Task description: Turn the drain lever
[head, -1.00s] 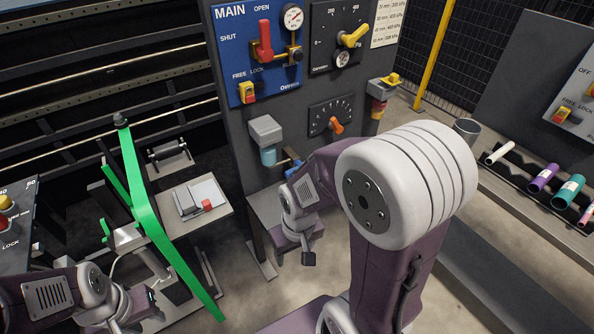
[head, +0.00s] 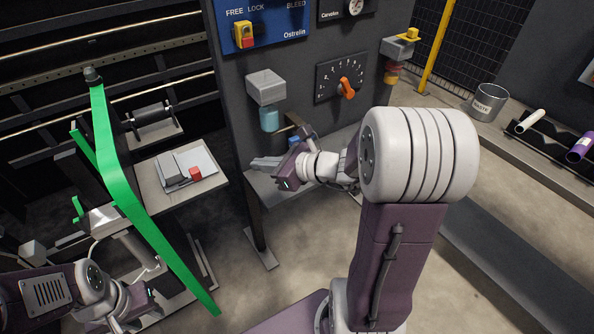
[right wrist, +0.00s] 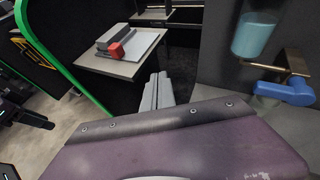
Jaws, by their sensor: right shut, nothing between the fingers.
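The drain lever (head: 294,143) is a small blue handle on a brass fitting below the grey-topped filter with its pale blue bowl (head: 269,118). In the right wrist view the blue lever (right wrist: 287,92) is at the right edge, clear of the fingers. My right gripper (head: 262,163) is shut and empty, pointing left, just below and left of the lever. Its grey fingers (right wrist: 157,90) lie together at the middle of the right wrist view. My left gripper (head: 145,297) is low at the left, and its fingers cannot be made out.
The dark panel also carries an orange selector knob (head: 347,88) and a yellow-red switch (head: 244,35). A side table (head: 205,195) with a grey and red block is at left, behind a green strip (head: 128,200).

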